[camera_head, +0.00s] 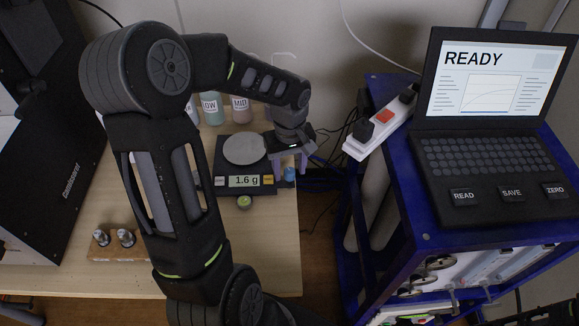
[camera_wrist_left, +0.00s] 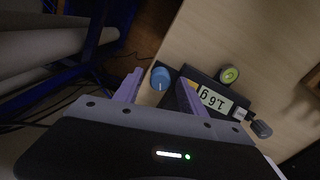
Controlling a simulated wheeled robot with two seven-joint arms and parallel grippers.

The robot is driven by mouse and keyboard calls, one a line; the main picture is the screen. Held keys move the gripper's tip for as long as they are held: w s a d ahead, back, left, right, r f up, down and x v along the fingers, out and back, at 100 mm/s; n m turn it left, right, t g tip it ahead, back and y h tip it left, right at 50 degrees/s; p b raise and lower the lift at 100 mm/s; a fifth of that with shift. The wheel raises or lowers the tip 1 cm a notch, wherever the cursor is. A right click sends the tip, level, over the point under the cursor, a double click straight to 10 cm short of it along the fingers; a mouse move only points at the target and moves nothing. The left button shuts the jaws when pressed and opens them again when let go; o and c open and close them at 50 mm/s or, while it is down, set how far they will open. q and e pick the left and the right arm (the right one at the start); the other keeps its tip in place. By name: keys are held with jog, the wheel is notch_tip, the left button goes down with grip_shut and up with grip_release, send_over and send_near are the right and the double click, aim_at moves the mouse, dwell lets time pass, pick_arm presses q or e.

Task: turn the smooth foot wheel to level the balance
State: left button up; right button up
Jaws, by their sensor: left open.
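The balance (camera_head: 226,170) stands on the wooden bench, with a round pan and a display reading 1.6 g; the display also shows in the left wrist view (camera_wrist_left: 216,99). A smooth-looking blue foot wheel (camera_head: 289,174) is at its front right corner. In the left wrist view the blue wheel (camera_wrist_left: 160,77) lies between the tips of my left gripper's purple fingers (camera_wrist_left: 160,82). The left gripper (camera_head: 289,165) is open, with gaps beside the wheel; contact is not clear. A dark foot wheel (camera_wrist_left: 262,130) is at the other front corner. A round green level (camera_head: 244,202) sits in front. My right gripper is out of view.
Bottles labelled LOW (camera_head: 210,108) and MID (camera_head: 241,110) stand behind the balance. A wooden block (camera_head: 103,252) with metal pieces is at left. A blue cart (camera_head: 405,235) carries a laptop (camera_head: 488,165) reading READY and a power strip (camera_head: 378,132). The bench edge is close to the blue wheel.

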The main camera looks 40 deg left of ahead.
pick_arm(q)
jog(key=shift+c, duration=0.3)
grip_shut()
jog(key=shift+m, duration=0.4)
jog(key=m, duration=0.7)
jog(key=shift+m, duration=0.4)
jog(key=m, duration=0.4)
jog(key=shift+w+r+m+p, duration=0.1)
jog(key=shift+m+p, duration=0.2)
jog(key=shift+d+m, duration=0.1)
jog(key=shift+m, duration=1.7)
